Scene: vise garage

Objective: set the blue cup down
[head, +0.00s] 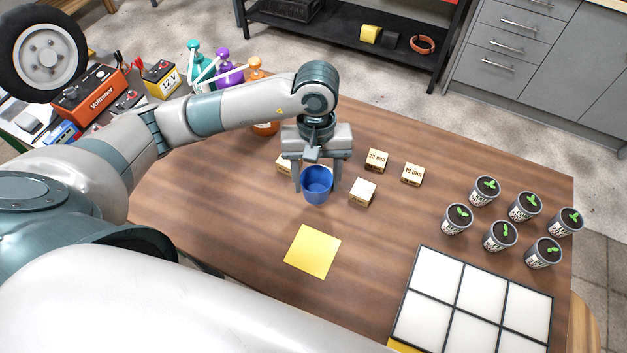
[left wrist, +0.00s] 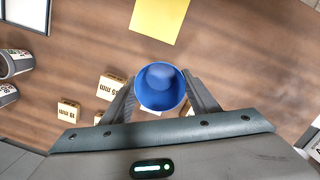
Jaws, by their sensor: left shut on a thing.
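The blue cup (head: 317,186) is upright between the fingers of my left gripper (head: 316,184), which is shut on it. In the left wrist view, the blue cup (left wrist: 160,87) shows its open top between the two fingertips of the left gripper (left wrist: 160,95). I cannot tell whether its base touches the table (head: 220,215). A yellow square (head: 313,251) lies flat on the table, nearer to me than the cup; it also shows at the top of the left wrist view (left wrist: 160,14). My right gripper is not in view.
Several wooden blocks (head: 363,192) stand close around the cup, one partly behind the gripper. Several potted seedlings (head: 457,219) stand at the right, by a white grid tray (head: 427,291). Spray bottles (head: 229,74) are at the back left. Table around the yellow square is clear.

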